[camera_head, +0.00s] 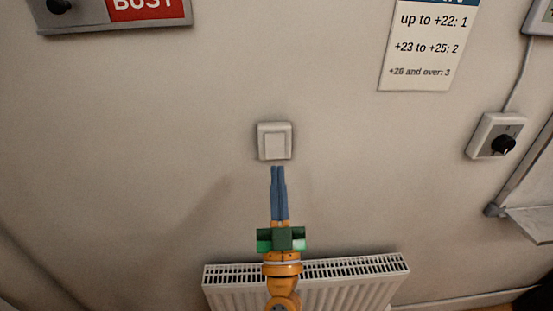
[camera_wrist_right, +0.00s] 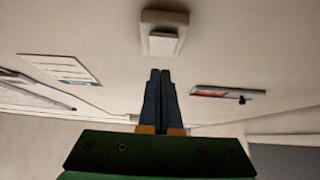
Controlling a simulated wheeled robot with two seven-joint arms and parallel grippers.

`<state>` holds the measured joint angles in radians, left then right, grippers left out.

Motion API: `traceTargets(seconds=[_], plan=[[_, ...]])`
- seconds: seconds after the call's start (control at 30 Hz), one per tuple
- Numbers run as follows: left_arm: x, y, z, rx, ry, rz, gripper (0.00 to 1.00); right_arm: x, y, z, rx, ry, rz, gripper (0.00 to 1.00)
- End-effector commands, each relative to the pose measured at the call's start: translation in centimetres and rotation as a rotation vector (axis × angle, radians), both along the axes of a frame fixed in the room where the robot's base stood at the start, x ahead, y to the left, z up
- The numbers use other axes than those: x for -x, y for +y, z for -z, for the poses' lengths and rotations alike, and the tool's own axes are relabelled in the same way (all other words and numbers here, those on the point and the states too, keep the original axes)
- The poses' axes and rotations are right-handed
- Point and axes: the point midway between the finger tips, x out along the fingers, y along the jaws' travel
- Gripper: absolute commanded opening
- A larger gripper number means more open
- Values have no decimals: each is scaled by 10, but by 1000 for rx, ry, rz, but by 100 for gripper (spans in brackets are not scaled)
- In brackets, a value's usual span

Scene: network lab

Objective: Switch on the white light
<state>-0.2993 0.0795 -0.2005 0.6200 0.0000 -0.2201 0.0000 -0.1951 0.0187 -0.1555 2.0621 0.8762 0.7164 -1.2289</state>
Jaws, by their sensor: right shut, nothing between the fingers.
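A white square wall switch (camera_head: 275,141) with a raised rocker plate is on the wall in the middle of the head view. It also shows at the top of the right wrist view (camera_wrist_right: 163,44). My right gripper (camera_head: 278,168) has blue fingers shut together with nothing between them. In the head view its tips appear just below the switch; in the right wrist view (camera_wrist_right: 160,72) a gap shows between tips and switch. No white light can be made out. My left gripper is not in view.
A white radiator (camera_head: 340,285) is on the wall below. A box with a black knob (camera_head: 496,137) is at right, under a paper notice (camera_head: 430,45). A red "BUSY" sign panel (camera_head: 115,14) is at upper left. The wall around the switch is bare.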

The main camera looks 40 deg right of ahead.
Motion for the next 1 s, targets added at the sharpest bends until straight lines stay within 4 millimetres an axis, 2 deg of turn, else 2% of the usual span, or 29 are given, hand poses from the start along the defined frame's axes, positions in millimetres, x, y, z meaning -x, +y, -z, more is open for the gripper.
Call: traceTargets(seconds=[0.1,0.3,0.67,0.8,0.87,1.0], plan=[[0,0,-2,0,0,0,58,-17,-10,2,4,0,2,0],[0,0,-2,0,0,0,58,-32,-19,6,2,0,0,0],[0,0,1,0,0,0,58,-33,-20,9,3,-3,0,0],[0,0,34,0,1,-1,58,-41,-25,22,42,-68,1,0],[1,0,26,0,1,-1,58,-41,-25,12,47,-76,-1,0],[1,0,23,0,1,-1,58,-41,-25,10,46,-74,-1,0]])
